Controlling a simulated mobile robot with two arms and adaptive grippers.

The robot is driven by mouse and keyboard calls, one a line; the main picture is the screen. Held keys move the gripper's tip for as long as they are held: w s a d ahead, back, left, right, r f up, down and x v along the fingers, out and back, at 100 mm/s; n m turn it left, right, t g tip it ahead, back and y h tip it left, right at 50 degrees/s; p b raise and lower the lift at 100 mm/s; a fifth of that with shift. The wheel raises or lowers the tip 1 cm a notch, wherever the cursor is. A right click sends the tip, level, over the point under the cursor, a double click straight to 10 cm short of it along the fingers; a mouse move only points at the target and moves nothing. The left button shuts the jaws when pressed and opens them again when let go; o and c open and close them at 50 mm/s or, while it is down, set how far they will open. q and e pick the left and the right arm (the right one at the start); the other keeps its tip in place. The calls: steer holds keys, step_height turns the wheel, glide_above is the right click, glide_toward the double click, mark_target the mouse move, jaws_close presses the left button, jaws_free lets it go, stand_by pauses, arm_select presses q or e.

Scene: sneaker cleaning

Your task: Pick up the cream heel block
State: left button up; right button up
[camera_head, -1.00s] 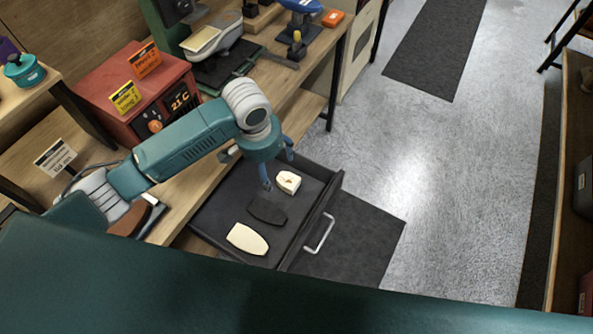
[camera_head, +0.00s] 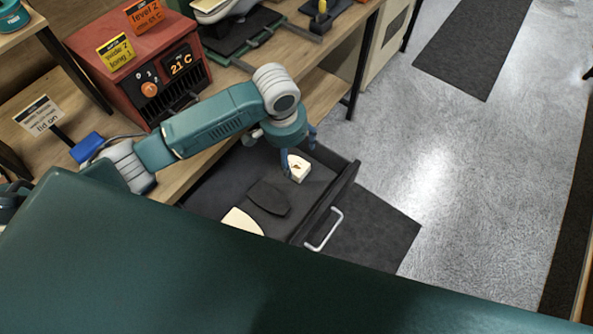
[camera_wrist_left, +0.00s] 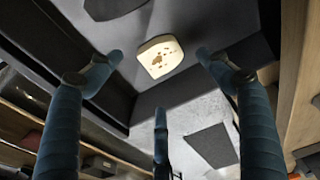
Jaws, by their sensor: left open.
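The cream heel block (camera_head: 298,168) lies in the open dark drawer (camera_head: 222,190), at its far right part. It is pale with brown marks on top. In the left wrist view the heel block (camera_wrist_left: 160,57) sits ahead, between and beyond my spread fingers. My left gripper (camera_head: 297,150) is right at the block in the head view, its fingers pointing down. In the left wrist view the left gripper (camera_wrist_left: 160,75) is open and nothing is between its fingers. My right gripper is not in view.
A dark sole-shaped piece (camera_head: 269,197) and a cream sole piece (camera_head: 243,221) lie in the same drawer. The drawer's metal handle (camera_head: 324,230) faces the floor. A red box with a display (camera_head: 140,65) stands on the bench to the left.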

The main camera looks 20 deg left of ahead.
mark_target(295, 164)
arm_select(q)
steer(key=f, duration=0.4)
steer(key=shift+w+d+f, duration=0.15)
steer(key=shift+w+f, duration=0.1)
steer(key=shift+w, duration=0.05)
steer(key=shift+w+f+p, duration=0.15)
steer(key=shift+w+f, duration=0.05)
steer(key=shift+f, duration=0.7)
steer(key=shift+w+f+p, duration=0.2)
steer(key=shift+f, duration=0.65)
steer(key=shift+w+f+p, duration=0.15)
steer(key=shift+w+f, duration=0.05)
steer(key=shift+f, duration=0.7)
steer(key=c, duration=1.2)
steer(key=shift+r, duration=0.1)
steer(key=shift+c, duration=0.2)
